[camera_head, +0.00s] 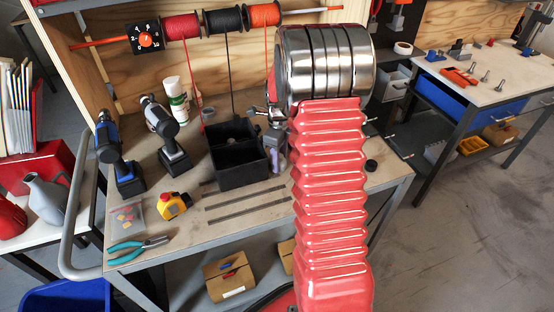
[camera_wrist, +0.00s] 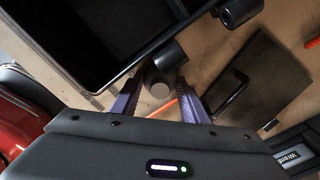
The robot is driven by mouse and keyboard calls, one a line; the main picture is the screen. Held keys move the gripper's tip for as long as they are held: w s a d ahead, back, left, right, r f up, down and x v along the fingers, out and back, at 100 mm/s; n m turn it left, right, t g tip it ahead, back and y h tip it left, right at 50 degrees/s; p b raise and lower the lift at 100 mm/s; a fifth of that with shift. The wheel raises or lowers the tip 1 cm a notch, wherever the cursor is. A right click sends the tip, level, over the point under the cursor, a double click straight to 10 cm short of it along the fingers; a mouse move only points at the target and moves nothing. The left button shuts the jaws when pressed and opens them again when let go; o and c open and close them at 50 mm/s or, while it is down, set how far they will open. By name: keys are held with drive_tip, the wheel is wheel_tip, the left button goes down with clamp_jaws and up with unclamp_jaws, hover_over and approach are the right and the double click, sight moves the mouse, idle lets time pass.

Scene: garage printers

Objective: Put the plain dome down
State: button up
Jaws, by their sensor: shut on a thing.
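My gripper (camera_wrist: 163,75) points down just right of the black bin (camera_head: 241,176) on the workbench. In the wrist view its two purple-grey fingers close on a small dark rounded piece (camera_wrist: 168,55) at their tips, which I take to be the plain dome. Its shape is hard to make out there. In the head view my arm and wrist hide most of the gripper and the piece. The bin's dark edge lies close to the fingertips in the wrist view. I cannot tell whether the piece touches the bench.
Two drills (camera_head: 167,138) stand left of the bin, with a yellow tape measure (camera_head: 174,205) and teal pliers (camera_head: 137,249) in front of them. Dark flat strips (camera_head: 248,205) lie before the bin. A small black round piece (camera_head: 371,165) is at the right, near bare bench.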

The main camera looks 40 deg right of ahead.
drive_tip(key=o, duration=1)
wheel_tip(320, 180, up, 12)
drive_tip(key=shift+r, duration=0.1)
idle(0.6)
